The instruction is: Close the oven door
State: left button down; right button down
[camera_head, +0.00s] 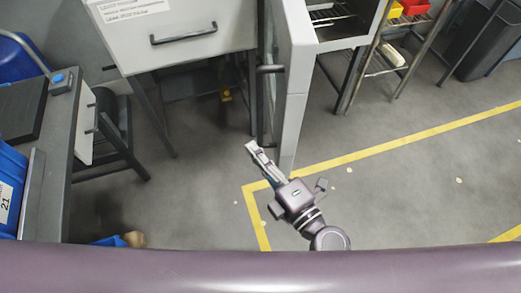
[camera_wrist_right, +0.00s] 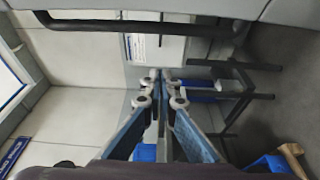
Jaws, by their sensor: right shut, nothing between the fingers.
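The oven (camera_head: 350,42) stands at the top, right of centre, with racks showing inside its open front. Its light grey door (camera_head: 296,95) stands open and is seen nearly edge-on, reaching toward me. A dark handle bar (camera_head: 261,100) runs along the door's left face. My right gripper (camera_head: 252,147) is just left of the door's near end, close to the lower handle; I cannot tell whether it touches. In the wrist view the right gripper's fingers (camera_wrist_right: 160,76) are together and empty, and a dark handle bar (camera_wrist_right: 130,26) crosses the top. My left gripper is not in view.
A grey cabinet with a drawer handle (camera_head: 184,33) stands left of the door. A desk (camera_head: 60,150) and blue bins (camera_head: 12,175) are at the left. A rack with red and yellow bins (camera_head: 405,8) is at the upper right. The floor right of the door is clear, with yellow lines.

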jog(key=w, duration=0.6)
jog(key=shift+w, duration=0.15)
jog(key=shift+d, duration=0.1)
